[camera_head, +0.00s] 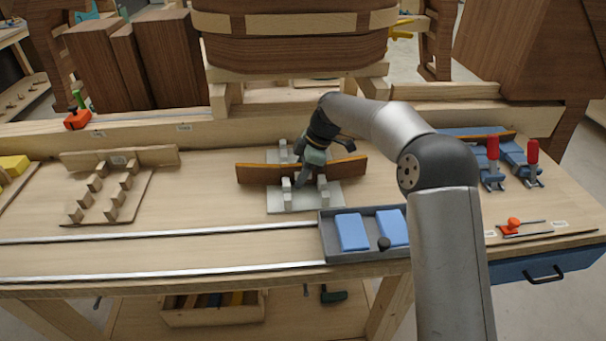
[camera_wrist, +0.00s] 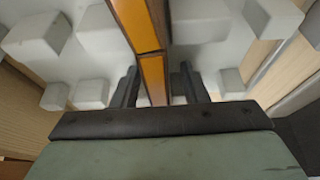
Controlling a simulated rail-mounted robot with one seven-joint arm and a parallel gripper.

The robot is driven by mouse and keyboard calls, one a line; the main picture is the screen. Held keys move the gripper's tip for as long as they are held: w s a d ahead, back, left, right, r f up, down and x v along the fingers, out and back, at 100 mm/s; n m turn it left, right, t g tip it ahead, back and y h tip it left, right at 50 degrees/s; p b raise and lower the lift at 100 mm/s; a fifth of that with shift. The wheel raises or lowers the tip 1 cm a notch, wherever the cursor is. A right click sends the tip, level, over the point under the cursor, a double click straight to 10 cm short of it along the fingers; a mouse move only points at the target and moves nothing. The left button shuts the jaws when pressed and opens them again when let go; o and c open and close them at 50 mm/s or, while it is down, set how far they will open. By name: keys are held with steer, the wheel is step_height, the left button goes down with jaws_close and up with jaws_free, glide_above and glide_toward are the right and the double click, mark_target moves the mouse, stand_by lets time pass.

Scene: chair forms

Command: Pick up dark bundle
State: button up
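The dark bundle (camera_head: 258,174) is a long, slightly curved brown strip with an orange edge. It stands on edge between the pale posts of a light grey fixture (camera_head: 322,203) in the middle of the bench. My gripper (camera_head: 303,180) points down over the middle of the bundle and hides part of it. In the wrist view, the bundle (camera_wrist: 145,30) runs between the two dark fingers of my gripper (camera_wrist: 160,85). The fingers are apart, with a visible gap on the right side of the bundle.
A grey tray (camera_head: 326,240) with blue blocks lies in front of the fixture. A wooden pegged rack (camera_head: 118,190) stands to the left. Blue clamps with red handles (camera_head: 493,150) are at the right. Metal rails (camera_head: 160,236) cross the bench front. A large wooden form (camera_head: 295,35) rises behind.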

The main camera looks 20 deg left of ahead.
steer(key=shift+f, duration=0.1)
jaws_close()
stand_by(0.3)
